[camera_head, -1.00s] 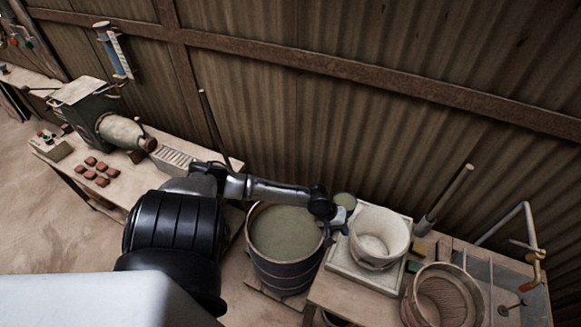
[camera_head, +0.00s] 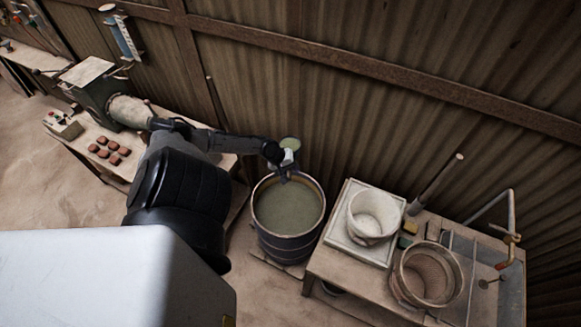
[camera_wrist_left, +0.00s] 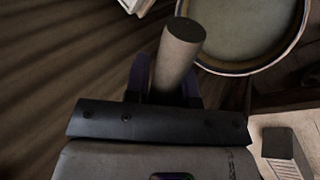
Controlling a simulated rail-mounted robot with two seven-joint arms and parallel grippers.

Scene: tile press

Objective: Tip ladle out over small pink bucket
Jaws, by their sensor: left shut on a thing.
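My left gripper (camera_head: 284,172) is shut on the ladle's grey handle, whose round end (camera_wrist_left: 182,40) sticks up between the fingers in the left wrist view. The ladle's round bowl (camera_head: 290,144) shows pale green inside and looks roughly level, beyond the far rim of the vat. A pale, whitish bucket (camera_head: 375,214) stands upright on a light tray to the right of the vat, apart from the ladle. No bucket looks clearly pink, so I cannot tell for sure that this is the small one. My right gripper is not in view.
The dark vat (camera_head: 288,240) holds murky green liquid; its rim (camera_wrist_left: 300,38) shows in the left wrist view. A ribbed brown tub (camera_head: 430,274) stands on the right table, beside a sink with a tap (camera_head: 512,238). Several red tiles (camera_head: 110,151) lie on the left bench.

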